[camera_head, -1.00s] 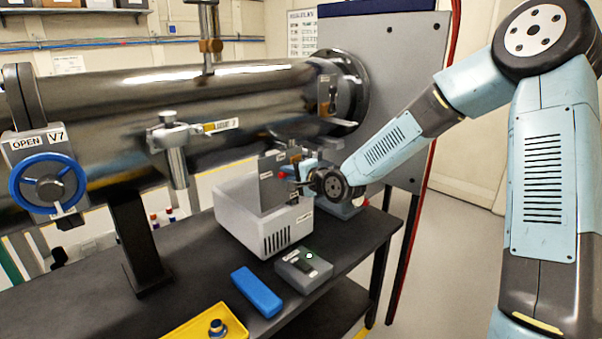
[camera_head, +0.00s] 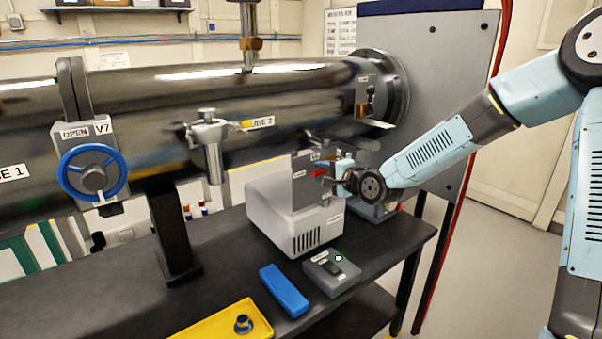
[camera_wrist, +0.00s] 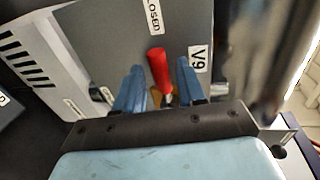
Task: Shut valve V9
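Valve V9 has a red lever (camera_wrist: 159,66) on a grey panel (camera_wrist: 100,35); a V9 label (camera_wrist: 198,59) is to its right in the wrist view. The lever's tip points up toward a label (camera_wrist: 154,16) that reads CLOSED, its first letter cut off. My gripper (camera_wrist: 160,75) is open, with one blue finger on each side of the lever and gaps visible between. The lever's base is partly hidden by my gripper. In the head view my gripper (camera_head: 340,174) is at the right side of the same panel, with a little red showing there.
A white box (camera_head: 265,215) stands below the panel on the dark bench (camera_head: 215,290). A grey device (camera_head: 331,272), a blue case (camera_head: 283,290) and a yellow tray (camera_head: 195,332) lie in front. Valve V7's blue handwheel (camera_head: 66,176), labelled OPEN, is at left; a large pipe (camera_head: 300,90) runs behind.

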